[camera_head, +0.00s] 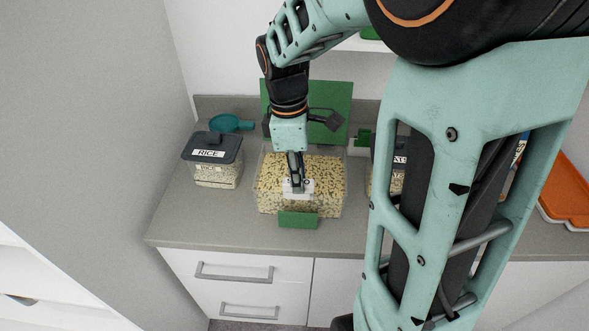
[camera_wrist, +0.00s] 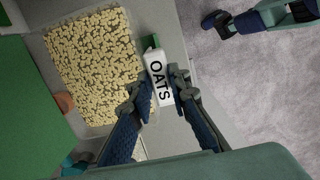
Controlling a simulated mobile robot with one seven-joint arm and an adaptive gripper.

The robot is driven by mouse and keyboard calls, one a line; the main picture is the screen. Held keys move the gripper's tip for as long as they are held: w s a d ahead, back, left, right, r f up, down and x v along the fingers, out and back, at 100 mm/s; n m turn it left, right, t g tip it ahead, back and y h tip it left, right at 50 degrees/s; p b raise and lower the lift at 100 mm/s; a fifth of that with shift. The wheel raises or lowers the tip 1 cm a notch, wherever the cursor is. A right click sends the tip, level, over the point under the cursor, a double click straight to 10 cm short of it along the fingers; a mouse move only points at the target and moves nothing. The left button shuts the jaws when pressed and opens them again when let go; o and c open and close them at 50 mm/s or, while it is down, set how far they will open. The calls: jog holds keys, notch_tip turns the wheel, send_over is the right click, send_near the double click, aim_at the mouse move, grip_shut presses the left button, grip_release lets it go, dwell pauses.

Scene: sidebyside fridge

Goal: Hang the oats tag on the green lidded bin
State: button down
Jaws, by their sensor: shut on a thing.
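The green lidded bin (camera_head: 265,203) is a clear box of pale oat-like pieces on the counter. Its green lid (camera_head: 335,95) stands open and upright at the back, and a green piece (camera_head: 298,220) is on its front. In the wrist view the bin's contents (camera_wrist: 95,60) lie left of my gripper, with the lid (camera_wrist: 25,110) further left. My gripper (camera_head: 297,186) is shut on the white oats tag (camera_wrist: 158,78), with a finger on each side and the lettering showing. The tag is near the bin's front edge; I cannot tell whether they touch.
A dark-lidded rice container (camera_head: 213,150) stands left of the bin, with a teal scoop (camera_head: 228,123) behind it. Another container (camera_head: 377,183) to the right is partly hidden by my arm. An orange tray (camera_head: 568,190) lies far right. White drawers (camera_head: 235,272) are below the counter.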

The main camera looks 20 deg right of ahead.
jog(key=b, duration=0.4)
send_over(298, 203)
jog(key=s, duration=0.3)
jog(key=shift+a+f, duration=0.2)
jog(key=shift+f, duration=1.3)
jog(key=shift+a+f, duration=0.2)
jog(key=shift+f, duration=1.25)
jog(key=shift+f, duration=1.6)
jog(key=c, duration=1.7)
grip_release()
jog(key=shift+c, duration=0.2)
jog(key=r, duration=0.8)
jog(key=a+r, duration=0.1)
jog(key=r, duration=0.3)
jog(key=shift+w, duration=0.25)
